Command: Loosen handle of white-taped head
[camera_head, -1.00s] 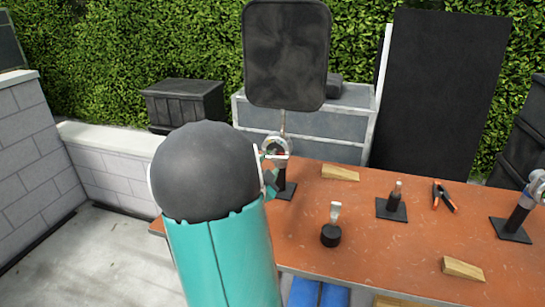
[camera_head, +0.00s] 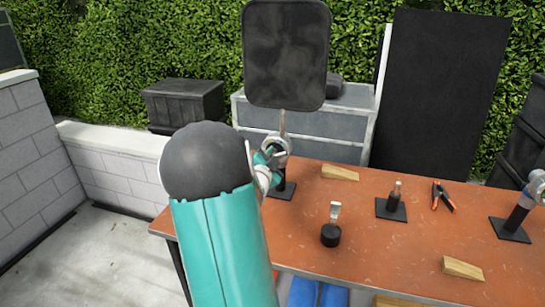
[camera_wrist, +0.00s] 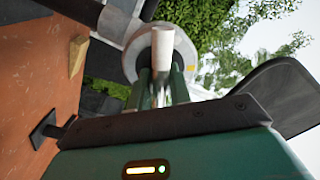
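A round metal grip head (camera_head: 277,146) sits on top of a short dark stand (camera_head: 283,180) at the table's back left edge. A large dark panel (camera_head: 286,55) rises above it on a thin rod. My gripper (camera_head: 268,155) is at the head's near side. In the wrist view the round head (camera_wrist: 162,52) is straight ahead, and its pale metal handle (camera_wrist: 161,75) lies between the two green fingers of my gripper (camera_wrist: 162,88). The fingers are very close to the handle on both sides; whether they press on it is unclear. White tape cannot be made out clearly.
The orange-brown table (camera_head: 300,230) carries wooden wedges (camera_head: 340,173), a black round piece (camera_head: 331,235), a small stand (camera_head: 391,208), and pliers (camera_head: 443,197). A second grip head on a stand (camera_head: 513,220) is at the right. A block wall (camera_head: 35,150) is on the left.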

